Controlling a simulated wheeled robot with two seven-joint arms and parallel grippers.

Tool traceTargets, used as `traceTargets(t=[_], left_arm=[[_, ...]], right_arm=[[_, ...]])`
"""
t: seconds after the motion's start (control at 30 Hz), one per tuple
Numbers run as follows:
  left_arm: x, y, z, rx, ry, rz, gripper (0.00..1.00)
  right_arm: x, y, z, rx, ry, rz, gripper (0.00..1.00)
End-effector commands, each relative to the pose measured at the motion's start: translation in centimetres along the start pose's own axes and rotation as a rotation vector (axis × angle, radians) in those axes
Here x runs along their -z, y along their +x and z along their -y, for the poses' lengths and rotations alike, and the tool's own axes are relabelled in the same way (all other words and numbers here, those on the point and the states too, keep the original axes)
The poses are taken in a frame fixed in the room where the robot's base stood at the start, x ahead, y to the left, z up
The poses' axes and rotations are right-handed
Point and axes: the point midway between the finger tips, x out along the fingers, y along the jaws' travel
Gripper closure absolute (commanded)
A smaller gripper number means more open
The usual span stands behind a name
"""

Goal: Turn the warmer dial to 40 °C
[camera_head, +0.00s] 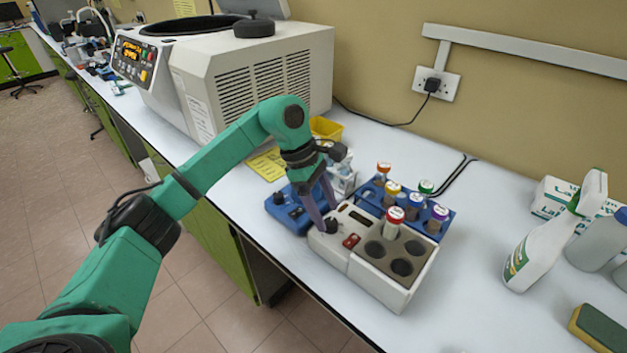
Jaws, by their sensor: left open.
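The warmer (379,283) is a white block on the bench with several dark round wells, a red switch and a small dark display on its left part. Its black dial (331,226) is at the left end, partly hidden by my fingers. My left gripper (322,212) points down at the dial with its fingers apart. I cannot tell whether the fingers touch the dial. The dial's setting is too small to read. A vial with a red cap (394,217) stands in one well of the warmer. My right gripper is not in view.
A blue device (286,214) with a black knob sits left of the warmer. A blue rack (440,232) of capped vials stands behind it. A large white centrifuge (255,75) is at the back left. A spray bottle (536,250) and sponge (597,328) are at right, with clear bench between.

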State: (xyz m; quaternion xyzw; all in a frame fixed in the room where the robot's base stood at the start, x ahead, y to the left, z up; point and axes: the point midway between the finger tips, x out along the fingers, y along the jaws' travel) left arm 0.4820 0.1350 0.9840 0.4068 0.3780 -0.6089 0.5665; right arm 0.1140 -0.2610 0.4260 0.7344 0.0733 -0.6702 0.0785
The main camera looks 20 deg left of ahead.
Motion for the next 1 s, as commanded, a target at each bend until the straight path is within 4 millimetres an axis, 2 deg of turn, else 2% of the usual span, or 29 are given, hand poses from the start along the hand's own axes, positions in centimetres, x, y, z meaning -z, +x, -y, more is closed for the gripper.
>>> traceTargets(t=[0.3,0.43,0.57,1.0], left_arm=[[0.0,-8.8,-0.1,-0.006,0.000,0.001,0.29],[0.0,-11.4,-0.1,-0.004,0.000,0.001,0.29],[0.0,-12.3,0.0,-0.001,0.001,0.000,0.29],[0.0,-12.3,0.0,-0.001,0.001,0.000,0.29]], right_arm=[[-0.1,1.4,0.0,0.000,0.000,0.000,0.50],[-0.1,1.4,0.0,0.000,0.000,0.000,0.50],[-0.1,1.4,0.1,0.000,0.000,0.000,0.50],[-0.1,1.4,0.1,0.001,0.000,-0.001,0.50]])
